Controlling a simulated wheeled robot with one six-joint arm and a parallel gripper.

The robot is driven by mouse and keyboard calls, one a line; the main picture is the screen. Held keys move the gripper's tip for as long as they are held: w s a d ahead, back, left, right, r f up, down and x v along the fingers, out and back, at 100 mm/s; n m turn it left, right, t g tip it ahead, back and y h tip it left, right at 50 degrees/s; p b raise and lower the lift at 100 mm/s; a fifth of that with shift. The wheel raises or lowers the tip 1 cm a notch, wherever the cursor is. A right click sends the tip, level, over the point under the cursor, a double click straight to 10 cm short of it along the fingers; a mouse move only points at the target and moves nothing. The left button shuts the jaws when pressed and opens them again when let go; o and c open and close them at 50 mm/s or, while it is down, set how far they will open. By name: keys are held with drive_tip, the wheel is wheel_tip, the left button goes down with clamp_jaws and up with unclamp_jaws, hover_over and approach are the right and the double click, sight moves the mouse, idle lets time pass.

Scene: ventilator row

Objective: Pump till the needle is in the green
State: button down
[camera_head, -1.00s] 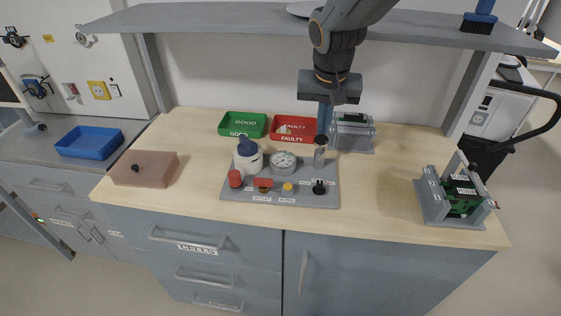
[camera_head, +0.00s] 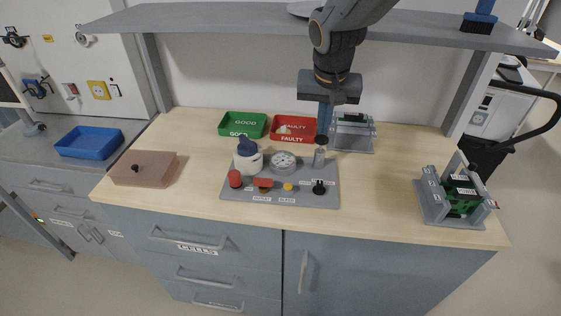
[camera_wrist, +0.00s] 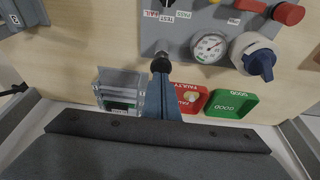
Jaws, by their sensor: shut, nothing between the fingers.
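The grey pressure gauge (camera_head: 283,162) with a white dial sits on the grey panel (camera_head: 230,192). It also shows in the wrist view (camera_wrist: 209,47); its needle is too small to read surely against the coloured marks. The upright pump (camera_head: 320,157) stands right of the gauge, with a dark knob (camera_wrist: 161,65) on top. My gripper (camera_head: 323,132) is shut and empty, pointing down with its blue fingertips at the pump's knob. In the wrist view the fingertips (camera_wrist: 160,76) meet or nearly meet the knob; contact cannot be told.
Green (camera_head: 243,124) and red (camera_head: 293,129) trays stand behind. A shelf (camera_head: 230,18) hangs above.

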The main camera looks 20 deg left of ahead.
sight(322, 137)
drive_tip(key=shift+f, duration=0.25)
drive_tip(key=shift+f, duration=0.25)
drive_tip(key=shift+f+b, duration=0.1)
drive_tip(key=shift+b, duration=0.2)
drive_tip(key=shift+f+b, duration=0.5)
drive_tip(key=shift+f, duration=0.65)
drive_tip(key=shift+r+p, duration=1.1)
drive_tip(key=shift+r, duration=0.3)
drive_tip(key=shift+f, duration=0.15)
